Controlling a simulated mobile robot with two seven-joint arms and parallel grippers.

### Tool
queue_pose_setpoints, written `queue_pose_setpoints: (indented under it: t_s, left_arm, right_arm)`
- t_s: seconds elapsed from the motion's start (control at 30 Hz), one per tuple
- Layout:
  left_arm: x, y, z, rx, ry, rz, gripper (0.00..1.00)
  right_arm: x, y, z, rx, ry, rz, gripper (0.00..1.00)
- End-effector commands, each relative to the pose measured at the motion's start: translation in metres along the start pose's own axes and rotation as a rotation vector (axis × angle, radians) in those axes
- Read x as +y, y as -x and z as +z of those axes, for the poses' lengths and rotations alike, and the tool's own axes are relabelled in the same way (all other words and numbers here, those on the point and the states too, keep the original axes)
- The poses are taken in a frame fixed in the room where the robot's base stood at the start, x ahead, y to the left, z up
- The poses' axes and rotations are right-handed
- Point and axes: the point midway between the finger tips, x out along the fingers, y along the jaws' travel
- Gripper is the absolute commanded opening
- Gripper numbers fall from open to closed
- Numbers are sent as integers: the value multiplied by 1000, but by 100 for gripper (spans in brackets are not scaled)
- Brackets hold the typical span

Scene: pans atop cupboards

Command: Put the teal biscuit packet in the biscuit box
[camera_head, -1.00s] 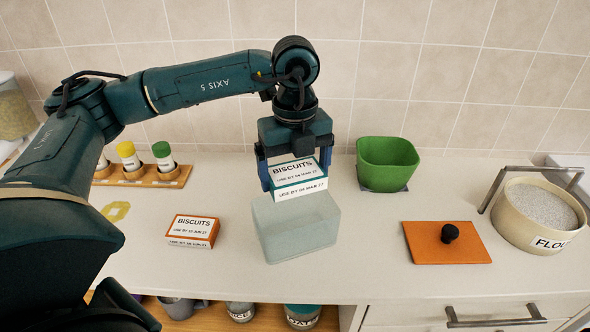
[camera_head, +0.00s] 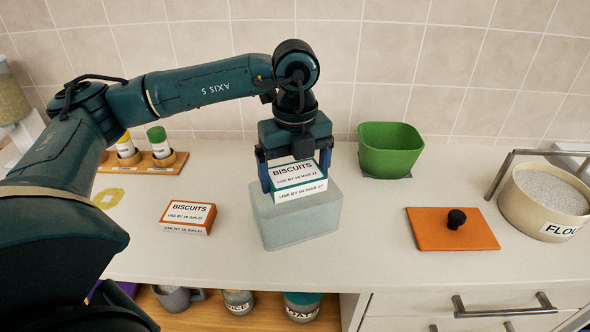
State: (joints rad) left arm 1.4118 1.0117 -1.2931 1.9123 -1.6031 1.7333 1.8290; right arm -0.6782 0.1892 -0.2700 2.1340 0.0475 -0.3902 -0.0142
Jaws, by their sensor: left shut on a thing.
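The teal biscuit packet (camera_head: 299,182) has a white label reading BISCUITS. My left gripper (camera_head: 295,172) is shut on it and holds it upright at the top of the biscuit box. The packet hides part of the rim. My right gripper is not in view.
An orange biscuit packet (camera_head: 188,217) lies left of the box. A green bowl (camera_head: 390,150) stands behind right. An orange lid with a black knob (camera_head: 450,229) and a flour tub (camera_head: 545,205) are at the right. A spice rack (camera_head: 145,162) is back left.

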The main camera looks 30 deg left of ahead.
Motion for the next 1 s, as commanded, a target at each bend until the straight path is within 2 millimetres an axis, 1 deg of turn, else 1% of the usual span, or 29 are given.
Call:
queue_pose_setpoints:
  t_s: [1.0]
  left_arm:
    - [0, -19, 0, 0, 0, -1, 64]
  right_arm:
    - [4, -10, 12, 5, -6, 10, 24]
